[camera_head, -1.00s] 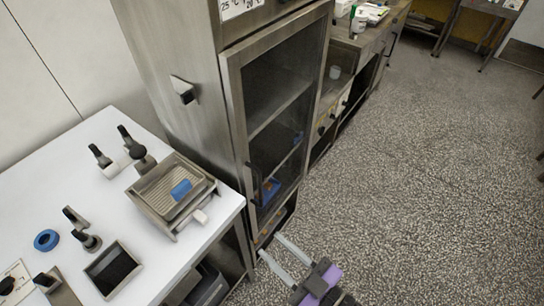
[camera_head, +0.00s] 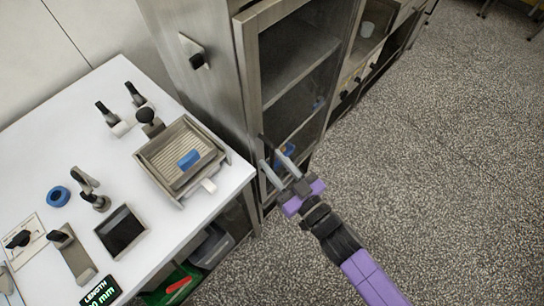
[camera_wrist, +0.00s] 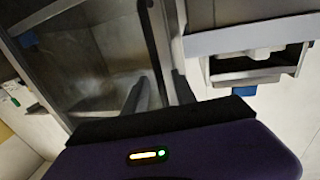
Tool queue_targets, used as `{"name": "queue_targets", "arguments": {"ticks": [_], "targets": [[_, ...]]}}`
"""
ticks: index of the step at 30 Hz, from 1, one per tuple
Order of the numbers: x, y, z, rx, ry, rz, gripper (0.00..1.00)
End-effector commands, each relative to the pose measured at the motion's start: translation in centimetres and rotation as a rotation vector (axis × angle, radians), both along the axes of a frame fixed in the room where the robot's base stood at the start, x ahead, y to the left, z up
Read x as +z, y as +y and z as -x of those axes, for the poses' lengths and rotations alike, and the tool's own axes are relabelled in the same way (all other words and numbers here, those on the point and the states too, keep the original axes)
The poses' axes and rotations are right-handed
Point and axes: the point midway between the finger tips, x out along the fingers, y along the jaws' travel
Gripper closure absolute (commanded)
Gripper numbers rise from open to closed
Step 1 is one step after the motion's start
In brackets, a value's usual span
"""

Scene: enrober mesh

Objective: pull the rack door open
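The rack door (camera_head: 248,75) is a steel frame around dark glass on the tall steel cabinet, and it looks closed. Its dark upright handle (camera_wrist: 154,45) shows in the wrist view, running down towards the space between my finger tips. In the head view the handle is largely hidden behind my fingers. My gripper (camera_head: 265,152) is at the handle side of the door, in front of the frame, with its two pale fingers apart. In the wrist view my gripper (camera_wrist: 160,88) also shows a gap between its fingers. I cannot tell whether either finger touches the handle.
A white table (camera_head: 75,125) stands close on the left, holding a ridged tray (camera_head: 150,160) with a blue block (camera_head: 188,159). Bins sit under it. The speckled floor (camera_head: 430,150) at right is clear.

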Motion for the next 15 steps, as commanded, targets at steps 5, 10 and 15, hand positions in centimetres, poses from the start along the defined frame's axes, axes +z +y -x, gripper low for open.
{"name": "queue_targets", "arguments": {"ticks": [5, 10, 15], "targets": [[0.01, 0.82, -0.76, 0.001, 0.001, -0.002, 0.68], [-0.02, 0.9, -0.97, 0.0, 0.001, -0.002, 0.68], [-0.03, 0.89, -0.95, 0.0, 0.001, -0.002, 0.68]]}}
